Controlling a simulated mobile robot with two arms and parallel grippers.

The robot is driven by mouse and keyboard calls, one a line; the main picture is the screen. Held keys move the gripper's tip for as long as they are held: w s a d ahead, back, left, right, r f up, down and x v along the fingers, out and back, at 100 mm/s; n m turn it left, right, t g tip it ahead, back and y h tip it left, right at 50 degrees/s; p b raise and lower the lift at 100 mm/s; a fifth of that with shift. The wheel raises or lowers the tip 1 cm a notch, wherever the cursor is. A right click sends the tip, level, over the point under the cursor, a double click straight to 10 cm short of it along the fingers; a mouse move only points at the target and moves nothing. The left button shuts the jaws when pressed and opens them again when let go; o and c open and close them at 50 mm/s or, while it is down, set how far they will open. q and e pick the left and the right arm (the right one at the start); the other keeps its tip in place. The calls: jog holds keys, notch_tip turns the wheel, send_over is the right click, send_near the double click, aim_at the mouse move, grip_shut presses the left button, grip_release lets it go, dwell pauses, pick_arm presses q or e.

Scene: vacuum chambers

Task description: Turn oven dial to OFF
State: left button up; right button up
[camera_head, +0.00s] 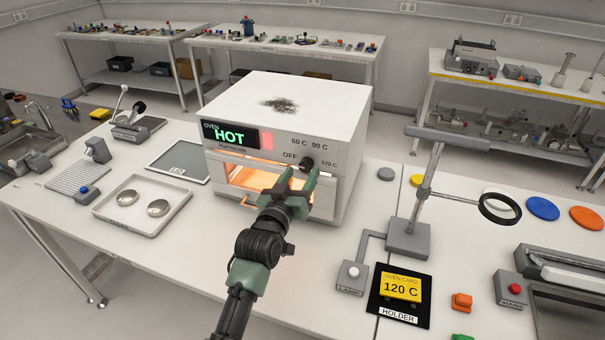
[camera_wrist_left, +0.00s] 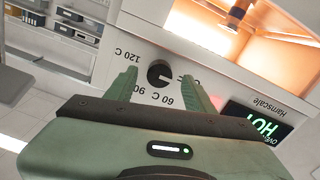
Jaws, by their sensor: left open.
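The white oven (camera_head: 340,110) stands on the table with its display (camera_head: 230,136) reading HOT in green. Its black dial (camera_head: 307,163) is on the front, among the marks OFF, 60 C, 90 C and 120 C. My left gripper (camera_head: 299,175) is open in front of the dial. In the left wrist view the dial (camera_wrist_left: 160,74) appears between the two green fingers (camera_wrist_left: 160,80), with no visible contact. The finger on the right partly covers the front panel, and the OFF mark is not readable there. I cannot clearly tell where the dial points. My right gripper is out of view.
The oven window (camera_head: 250,178) glows orange below the display. A tray with two dishes (camera_head: 140,205) lies left. A lamp button box (camera_head: 352,274), a magnifier stand (camera_head: 408,238) and a yellow 120 C oven card (camera_head: 401,287) in its holder stand right.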

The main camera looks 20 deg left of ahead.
pick_arm(q)
jog(key=s+b, duration=0.1)
jog(key=s, duration=0.5)
jog(key=shift+a, duration=0.1)
